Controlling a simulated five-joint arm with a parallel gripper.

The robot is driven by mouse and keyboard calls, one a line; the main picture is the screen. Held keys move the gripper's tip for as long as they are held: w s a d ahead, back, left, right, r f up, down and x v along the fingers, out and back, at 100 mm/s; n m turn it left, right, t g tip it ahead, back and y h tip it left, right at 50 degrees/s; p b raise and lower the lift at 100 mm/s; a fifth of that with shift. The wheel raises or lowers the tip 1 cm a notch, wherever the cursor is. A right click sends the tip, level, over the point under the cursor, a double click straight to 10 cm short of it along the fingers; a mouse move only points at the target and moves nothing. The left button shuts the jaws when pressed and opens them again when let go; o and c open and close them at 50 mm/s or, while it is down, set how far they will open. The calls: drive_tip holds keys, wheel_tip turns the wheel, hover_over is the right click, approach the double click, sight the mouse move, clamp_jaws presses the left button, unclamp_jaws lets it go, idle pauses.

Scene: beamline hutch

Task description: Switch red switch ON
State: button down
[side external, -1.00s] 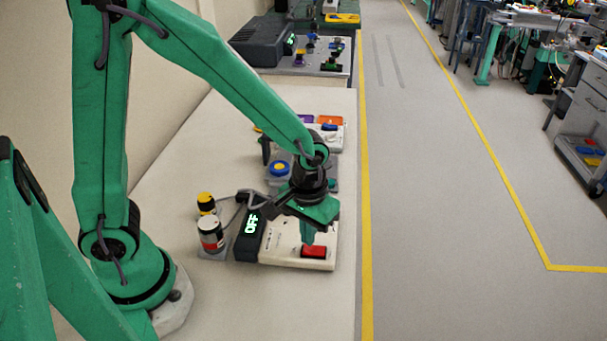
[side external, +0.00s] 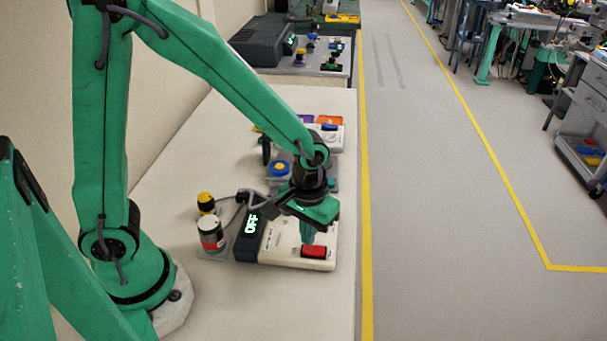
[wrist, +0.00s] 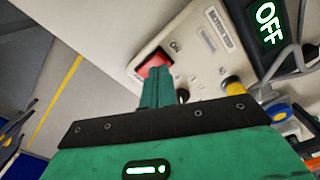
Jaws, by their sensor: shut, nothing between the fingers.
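The red switch (side external: 314,252) is a rocker at the near right end of a pale switch box (side external: 285,250). It also shows in the wrist view (wrist: 153,62), partly hidden behind my fingers. A black display (side external: 250,232) on the box's left side reads OFF; it reads OFF in the wrist view too (wrist: 268,22). My gripper (side external: 308,238) is shut and empty, pointing down with its tips at or just above the far edge of the red switch. I cannot tell whether the tips touch it.
A yellow-topped button and a white-and-red cylinder (side external: 210,232) stand left of the display. A blue button box (side external: 279,170) and a panel with orange and purple parts (side external: 330,122) lie beyond. The table's right edge is close to the switch box.

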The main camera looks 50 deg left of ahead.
drive_tip(key=shift+f, duration=0.95)
idle(0.9)
drive_tip(key=shift+r, duration=3.5)
drive_tip(key=s+a+r+m+t, duration=0.1)
drive_tip(key=s+a+r+t, duration=0.1)
drive_tip(key=s+a+r, duration=0.2)
drive_tip(key=s+a+r+m+t, duration=0.2)
drive_tip(key=s+a+r, duration=0.3)
drive_tip(key=r, duration=0.4)
drive_tip(key=shift+a+r+t, duration=0.3)
drive_tip(key=shift+a+t, duration=0.35)
drive_tip(key=shift+t, duration=0.15)
